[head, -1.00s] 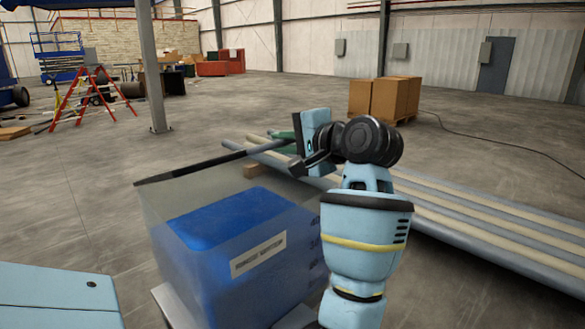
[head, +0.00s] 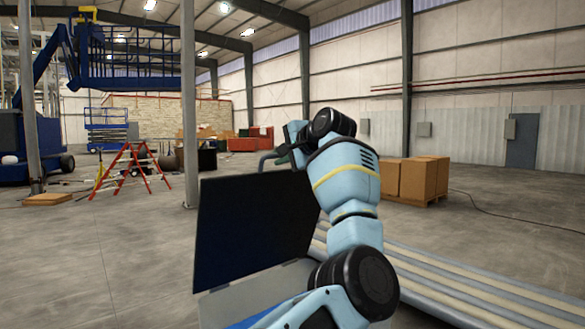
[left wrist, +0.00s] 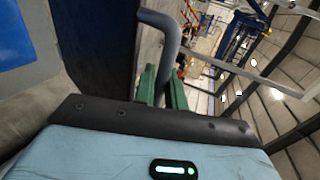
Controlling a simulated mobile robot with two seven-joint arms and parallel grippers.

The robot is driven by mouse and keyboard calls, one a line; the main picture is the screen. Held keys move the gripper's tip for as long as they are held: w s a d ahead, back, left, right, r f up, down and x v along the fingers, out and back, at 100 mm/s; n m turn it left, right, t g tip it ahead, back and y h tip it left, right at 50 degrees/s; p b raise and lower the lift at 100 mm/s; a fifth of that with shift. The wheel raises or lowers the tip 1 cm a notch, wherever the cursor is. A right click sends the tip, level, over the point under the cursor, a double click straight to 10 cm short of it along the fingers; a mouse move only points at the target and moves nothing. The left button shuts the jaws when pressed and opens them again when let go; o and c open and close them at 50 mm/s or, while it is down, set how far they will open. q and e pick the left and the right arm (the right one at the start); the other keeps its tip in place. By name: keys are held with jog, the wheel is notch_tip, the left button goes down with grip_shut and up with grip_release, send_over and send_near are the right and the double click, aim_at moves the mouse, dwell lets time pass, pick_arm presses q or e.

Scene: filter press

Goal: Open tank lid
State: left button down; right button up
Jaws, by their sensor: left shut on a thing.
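The tank lid (head: 255,225) is a dark flat panel that stands up nearly vertical above the pale translucent tank (head: 255,295). The tank's lower part is cut off by the bottom of the head view, with a strip of blue showing. My left gripper (head: 280,157) is at the lid's upper right corner, shut on the lid handle. The left wrist view shows the grey tubular handle (left wrist: 166,38) running to the green fingers (left wrist: 161,90), with the lid's dark face beside it. The exact contact is partly hidden. My right gripper is not in view.
Long pale pipes (head: 460,285) lie on the floor to the right of the tank. Cardboard boxes (head: 412,180) stand behind them. A steel column (head: 189,120) and a red stepladder (head: 135,168) stand at the left. The floor left of the tank is clear.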

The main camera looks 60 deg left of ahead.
pick_arm(q)
jog(key=a+r, duration=0.1)
jog(key=a, duration=0.6)
jog(key=shift+s+r, duration=0.35)
jog(key=shift+s, duration=0.05)
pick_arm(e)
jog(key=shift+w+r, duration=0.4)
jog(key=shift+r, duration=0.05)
pick_arm(q)
jog(key=shift+d, duration=0.1)
jog(key=c, duration=1.5)
grip_release()
jog(key=shift+c, duration=0.2)
